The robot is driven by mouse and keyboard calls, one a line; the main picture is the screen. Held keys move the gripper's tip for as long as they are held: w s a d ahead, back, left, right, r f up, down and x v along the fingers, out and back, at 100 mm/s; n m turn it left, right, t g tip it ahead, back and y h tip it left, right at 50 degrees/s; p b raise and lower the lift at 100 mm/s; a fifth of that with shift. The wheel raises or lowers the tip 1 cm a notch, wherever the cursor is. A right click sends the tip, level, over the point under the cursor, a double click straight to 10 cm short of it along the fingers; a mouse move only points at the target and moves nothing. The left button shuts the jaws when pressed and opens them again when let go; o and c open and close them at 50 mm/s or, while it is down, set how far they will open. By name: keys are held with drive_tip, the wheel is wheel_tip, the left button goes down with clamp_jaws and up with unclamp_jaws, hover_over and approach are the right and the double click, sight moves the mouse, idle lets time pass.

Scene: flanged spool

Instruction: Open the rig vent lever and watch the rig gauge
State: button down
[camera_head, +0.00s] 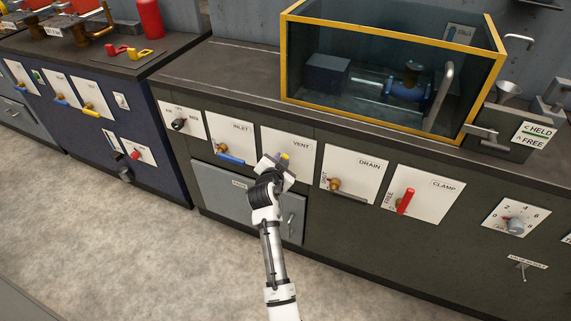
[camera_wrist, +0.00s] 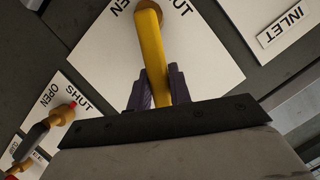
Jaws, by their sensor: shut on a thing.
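The vent lever is a yellow handle (camera_wrist: 151,45) in the wrist view, set on a white plate (camera_wrist: 92,42) marked OPEN and SHUT. My gripper (camera_wrist: 160,88) has its dark purple fingers closed on both sides of the handle. In the head view my gripper (camera_head: 280,165) is at the VENT plate (camera_head: 303,144). Only a small yellow bit of the lever (camera_head: 284,157) shows there; the rest is hidden by my gripper. The lever's pivot is cut off in the wrist view, and I cannot tell its exact setting. I cannot make out a rig gauge.
The INLET plate (camera_head: 230,138) with a blue lever is to the left. The DRAIN plate (camera_head: 362,166) and CLAMP plate (camera_head: 424,194) with a red lever are to the right. A yellow-framed glass case (camera_head: 375,20) stands on the counter above. A numbered dial (camera_head: 516,224) is farther right.

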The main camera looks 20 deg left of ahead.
drive_tip(key=shift+w+a+r+n+h, duration=0.1)
drive_tip(key=shift+a+r+n+h, duration=0.25)
drive_tip(key=shift+a+n, duration=0.25)
drive_tip(key=shift+a+r+n+h, duration=0.2)
drive_tip(key=shift+a+n+h, duration=0.25)
drive_tip(key=shift+n, duration=0.15)
drive_tip(key=shift+a+n+h, duration=0.6)
drive_tip(key=shift+a+n, duration=0.2)
drive_tip(key=c, duration=1.3)
unclamp_jaws()
drive_tip(key=b+v, duration=0.1)
drive_tip(key=v, duration=0.6)
drive_tip(key=b+v, duration=0.1)
drive_tip(key=v, duration=0.5)
drive_tip(key=shift+s+a+r, duration=0.15)
drive_tip(key=shift+s+r, duration=0.15)
drive_tip(key=shift+r, duration=0.1)
